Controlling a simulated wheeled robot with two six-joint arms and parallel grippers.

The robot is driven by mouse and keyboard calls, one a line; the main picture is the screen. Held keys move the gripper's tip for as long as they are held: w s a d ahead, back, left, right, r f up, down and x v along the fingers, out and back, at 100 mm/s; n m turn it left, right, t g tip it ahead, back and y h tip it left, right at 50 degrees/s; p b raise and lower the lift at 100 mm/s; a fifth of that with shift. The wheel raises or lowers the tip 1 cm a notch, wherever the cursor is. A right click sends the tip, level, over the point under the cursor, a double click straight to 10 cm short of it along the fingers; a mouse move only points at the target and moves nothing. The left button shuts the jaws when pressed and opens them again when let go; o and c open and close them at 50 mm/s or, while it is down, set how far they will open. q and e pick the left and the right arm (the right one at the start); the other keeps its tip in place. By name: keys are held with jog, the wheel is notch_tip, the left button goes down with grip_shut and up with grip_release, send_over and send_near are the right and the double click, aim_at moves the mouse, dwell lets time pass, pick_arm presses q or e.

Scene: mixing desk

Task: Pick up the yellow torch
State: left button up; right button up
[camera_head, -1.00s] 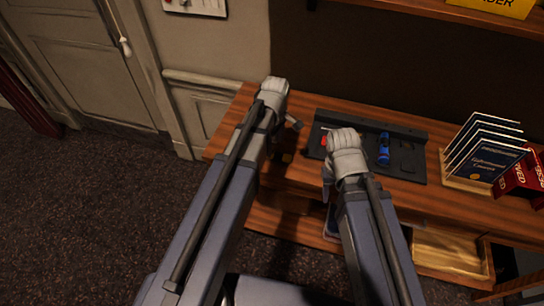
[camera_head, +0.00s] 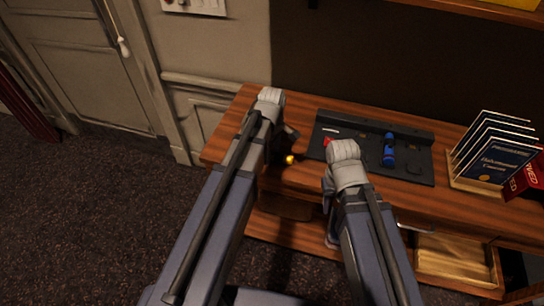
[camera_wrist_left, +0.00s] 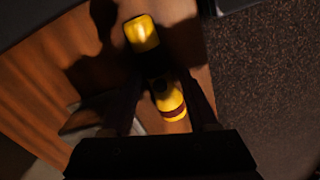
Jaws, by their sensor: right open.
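The yellow torch (camera_head: 290,160) shows as a small yellow spot on the wooden desk, beside my left arm, in the head view. In the left wrist view it has a bright yellow end (camera_wrist_left: 142,33), a dark middle and a yellow part with a red band. My left gripper (camera_wrist_left: 161,85) has its two dark fingers spread on either side of the torch, with a gap visible at the left finger. Dim light hides whether either finger touches it. In the head view my left gripper is mostly hidden by its arm. My right gripper is hidden behind its arm.
A black panel (camera_head: 420,172) with a blue item (camera_head: 389,150) and a red item lies on the desk (camera_head: 225,142). A rack of blue booklets (camera_head: 497,160) and a red box (camera_head: 525,180) stand at the right. A wooden drawer (camera_head: 455,262) is open below.

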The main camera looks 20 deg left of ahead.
aim_at(272, 152)
pick_arm(q)
grip_shut()
dwell(0.3)
jog(key=shift+r, duration=0.15)
notch_tip(272, 152, up, 10)
jog(key=p, duration=1)
